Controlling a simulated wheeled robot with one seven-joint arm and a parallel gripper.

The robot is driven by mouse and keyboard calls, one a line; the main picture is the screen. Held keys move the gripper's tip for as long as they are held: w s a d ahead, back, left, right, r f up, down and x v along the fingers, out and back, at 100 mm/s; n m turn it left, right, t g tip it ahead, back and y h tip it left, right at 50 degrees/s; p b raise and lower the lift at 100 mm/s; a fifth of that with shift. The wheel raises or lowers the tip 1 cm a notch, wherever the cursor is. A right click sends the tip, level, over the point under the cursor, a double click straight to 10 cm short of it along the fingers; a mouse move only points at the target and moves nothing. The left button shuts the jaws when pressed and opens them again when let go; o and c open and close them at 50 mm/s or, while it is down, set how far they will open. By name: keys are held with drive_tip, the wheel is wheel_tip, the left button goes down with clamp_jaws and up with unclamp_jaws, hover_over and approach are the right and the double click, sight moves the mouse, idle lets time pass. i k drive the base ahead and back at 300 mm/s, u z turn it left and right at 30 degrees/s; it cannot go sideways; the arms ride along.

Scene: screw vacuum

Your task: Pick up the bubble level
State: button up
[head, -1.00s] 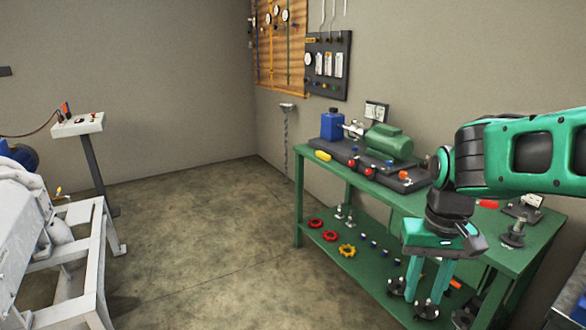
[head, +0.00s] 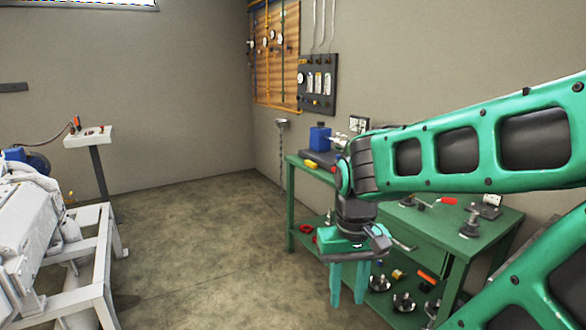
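A small yellow block (head: 311,163) lies at the far left end of the green bench top; it may be the bubble level, but it is too small to be sure. My gripper (head: 349,287) points down in front of the bench, to the right of and nearer than the yellow block. Its two green fingers are apart with nothing between them. My arm hides much of the middle of the bench top.
The green bench (head: 450,262) stands along the right wall, with several parts on its lower shelf. A blue container (head: 320,138) stands at its far end. A white machine on a frame (head: 75,265) is at left. The floor between is clear.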

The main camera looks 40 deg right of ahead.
sight(313, 165)
drive_tip(key=u, duration=0.05)
drive_tip(key=i, duration=2.2)
drive_tip(key=z, duration=0.85)
drive_tip(key=i, duration=0.85)
drive_tip(key=z, duration=0.95)
drive_tip(key=i, duration=0.45)
drive_tip(key=z, duration=0.3)
